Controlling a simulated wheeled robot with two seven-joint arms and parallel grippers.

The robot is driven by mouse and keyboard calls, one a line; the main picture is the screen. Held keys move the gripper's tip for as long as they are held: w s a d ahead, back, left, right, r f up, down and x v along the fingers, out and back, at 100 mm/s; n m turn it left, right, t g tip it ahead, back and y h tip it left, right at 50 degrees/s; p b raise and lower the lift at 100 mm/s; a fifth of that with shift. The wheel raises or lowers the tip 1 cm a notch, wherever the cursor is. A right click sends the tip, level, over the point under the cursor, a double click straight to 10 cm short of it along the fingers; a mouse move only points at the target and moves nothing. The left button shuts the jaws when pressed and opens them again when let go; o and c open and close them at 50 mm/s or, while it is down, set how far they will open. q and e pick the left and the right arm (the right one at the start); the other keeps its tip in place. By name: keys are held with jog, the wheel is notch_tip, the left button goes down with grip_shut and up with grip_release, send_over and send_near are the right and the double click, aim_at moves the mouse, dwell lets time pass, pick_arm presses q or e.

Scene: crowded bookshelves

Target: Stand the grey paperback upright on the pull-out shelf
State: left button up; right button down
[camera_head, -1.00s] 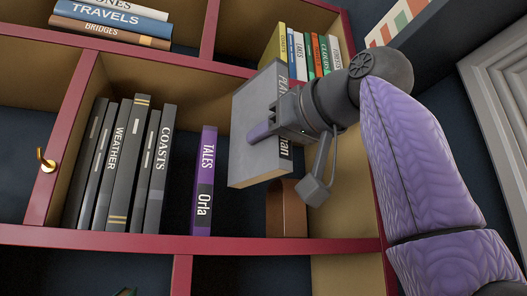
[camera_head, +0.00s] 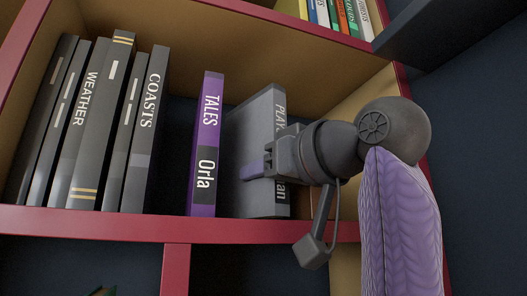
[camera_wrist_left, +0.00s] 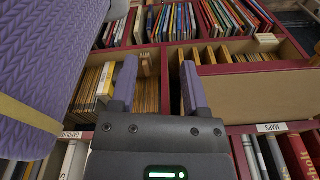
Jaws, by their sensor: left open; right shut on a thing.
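The grey paperback (camera_head: 253,128), with a black and grey spine reading "PLAY...", is upright in a shelf bay in the head view. It stands just right of the purple "TALES" book (camera_head: 206,140), a narrow gap between their front edges. My right gripper (camera_head: 252,169) is shut on the paperback from the right, one finger across its left cover. The paperback's bottom is at or very near the red-edged shelf board (camera_head: 110,222); I cannot tell whether it touches. I cannot tell which board is the pull-out shelf. My left gripper (camera_wrist_left: 160,85) is open and empty in the left wrist view.
Several dark books, including "COASTS" (camera_head: 148,130) and "WEATHER" (camera_head: 84,125), lean at the bay's left. The bay's red-edged right side is close to my right wrist. A dark panel (camera_head: 440,30) juts in at upper right. Shelves of books (camera_wrist_left: 180,20) face the left wrist.

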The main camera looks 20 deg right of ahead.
jog(key=shift+s, duration=0.2)
jog(key=shift+w+f, duration=0.1)
jog(key=shift+w, duration=0.1)
jog(key=shift+s+f+b, duration=0.1)
jog(key=shift+f+b, duration=0.15)
jog(key=shift+b, duration=0.1)
jog(key=shift+c, duration=1.6)
grip_release()
